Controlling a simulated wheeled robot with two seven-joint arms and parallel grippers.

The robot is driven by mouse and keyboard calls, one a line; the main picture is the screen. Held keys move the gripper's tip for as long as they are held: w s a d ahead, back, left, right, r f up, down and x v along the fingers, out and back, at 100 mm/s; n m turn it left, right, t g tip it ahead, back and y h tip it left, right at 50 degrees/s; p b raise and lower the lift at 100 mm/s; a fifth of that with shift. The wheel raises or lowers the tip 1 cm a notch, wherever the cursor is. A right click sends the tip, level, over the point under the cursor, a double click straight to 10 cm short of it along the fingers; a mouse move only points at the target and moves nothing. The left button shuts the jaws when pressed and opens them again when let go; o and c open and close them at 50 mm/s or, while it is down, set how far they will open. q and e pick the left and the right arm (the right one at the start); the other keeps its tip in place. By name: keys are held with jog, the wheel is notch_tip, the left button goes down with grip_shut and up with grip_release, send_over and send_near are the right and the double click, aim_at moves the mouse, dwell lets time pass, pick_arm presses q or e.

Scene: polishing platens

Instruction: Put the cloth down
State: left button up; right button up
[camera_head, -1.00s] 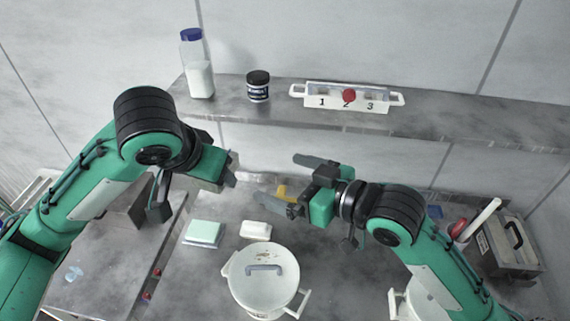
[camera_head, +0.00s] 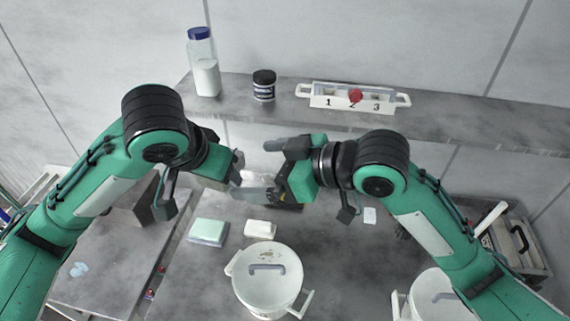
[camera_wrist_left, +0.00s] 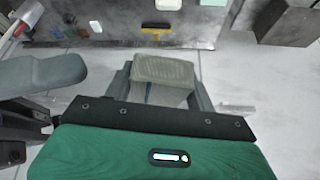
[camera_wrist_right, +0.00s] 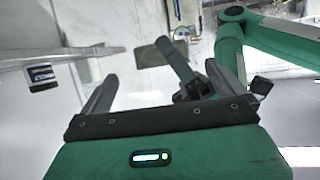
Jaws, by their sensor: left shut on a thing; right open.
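The cloth (camera_wrist_left: 163,72) is a grey-beige folded piece held between the fingers of my left gripper (camera_wrist_left: 160,88) in the left wrist view. In the head view my left gripper (camera_head: 237,168) hangs over the back of the bench, and the cloth is mostly hidden there. My right gripper (camera_head: 257,169) is open and points left, with its fingertips close to the left gripper. One right finger shows large at the left of the left wrist view. I cannot tell whether the right fingers touch the cloth.
A pale green block (camera_head: 207,232) and a white block (camera_head: 260,228) lie on the bench below. A lidded white bucket (camera_head: 267,280) stands in front. The shelf behind carries a bottle (camera_head: 203,65), a dark jar (camera_head: 264,86) and a numbered white rack (camera_head: 352,99). A grey box stands right.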

jog(key=x, duration=0.6)
jog(key=shift+w+a+f, duration=0.15)
jog(key=shift+w+a, duration=0.05)
jog(key=shift+a, duration=0.15)
jog(key=c, duration=1)
pick_arm(q)
jog(key=o, duration=1.4)
jog(key=shift+c, duration=0.2)
jog(key=shift+s, duration=0.1)
